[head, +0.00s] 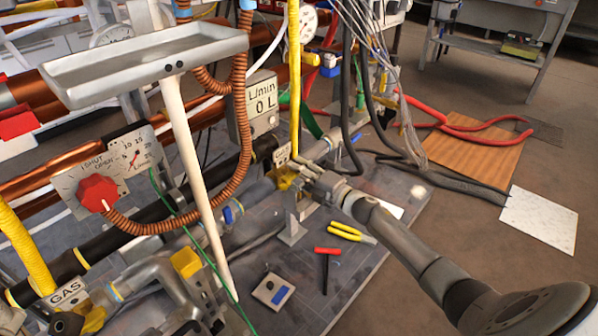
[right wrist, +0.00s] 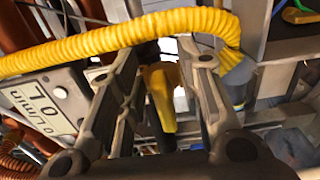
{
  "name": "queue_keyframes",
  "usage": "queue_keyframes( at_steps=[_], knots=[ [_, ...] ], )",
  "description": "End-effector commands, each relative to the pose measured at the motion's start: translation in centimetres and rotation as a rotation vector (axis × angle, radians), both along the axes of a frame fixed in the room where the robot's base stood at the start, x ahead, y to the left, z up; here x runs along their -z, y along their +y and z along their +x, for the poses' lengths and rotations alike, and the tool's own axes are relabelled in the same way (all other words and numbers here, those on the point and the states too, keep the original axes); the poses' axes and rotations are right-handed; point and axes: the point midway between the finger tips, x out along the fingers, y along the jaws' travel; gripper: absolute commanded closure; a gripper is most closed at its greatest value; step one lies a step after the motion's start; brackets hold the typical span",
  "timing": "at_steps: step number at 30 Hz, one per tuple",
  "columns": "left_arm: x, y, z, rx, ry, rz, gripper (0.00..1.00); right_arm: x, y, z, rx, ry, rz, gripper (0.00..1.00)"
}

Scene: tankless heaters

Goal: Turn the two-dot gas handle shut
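A yellow valve handle (head: 284,178) sits on the pipework at the foot of the upright yellow gas hose (head: 294,80). My right gripper (head: 304,176) is at this handle, reaching in from the lower right. In the right wrist view the yellow handle (right wrist: 160,97) stands between the two spread fingers (right wrist: 165,70), with visible gaps on both sides. The fingers look open around it, not closed on it. A small plate (head: 281,156) is beside the handle; its marks are too small to read. My left gripper is not in view.
A grey tray (head: 100,77) on a white post stands at the left. A flow box (head: 253,105) is behind my gripper. A GAS label (head: 68,292) is lower left.

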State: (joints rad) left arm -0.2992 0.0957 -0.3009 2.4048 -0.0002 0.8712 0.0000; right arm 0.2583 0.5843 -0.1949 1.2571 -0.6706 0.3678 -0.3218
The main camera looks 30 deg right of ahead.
Motion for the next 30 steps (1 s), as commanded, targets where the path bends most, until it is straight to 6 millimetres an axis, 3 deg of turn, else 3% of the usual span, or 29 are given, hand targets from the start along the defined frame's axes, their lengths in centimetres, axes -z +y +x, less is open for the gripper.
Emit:
queue_keyframes(
  at_steps=[8,13,30],
  knots=[
    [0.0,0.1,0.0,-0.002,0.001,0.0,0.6,0.0,0.0,-0.1,0.0,0.0,0.0,0.65],
    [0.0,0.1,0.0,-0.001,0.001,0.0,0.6,0.1,-0.4,-1.1,0.0,0.002,-0.002,0.65],
    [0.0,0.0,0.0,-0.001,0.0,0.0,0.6,0.1,-3.2,-9.4,0.0,0.002,0.0,0.65]
  ],
)
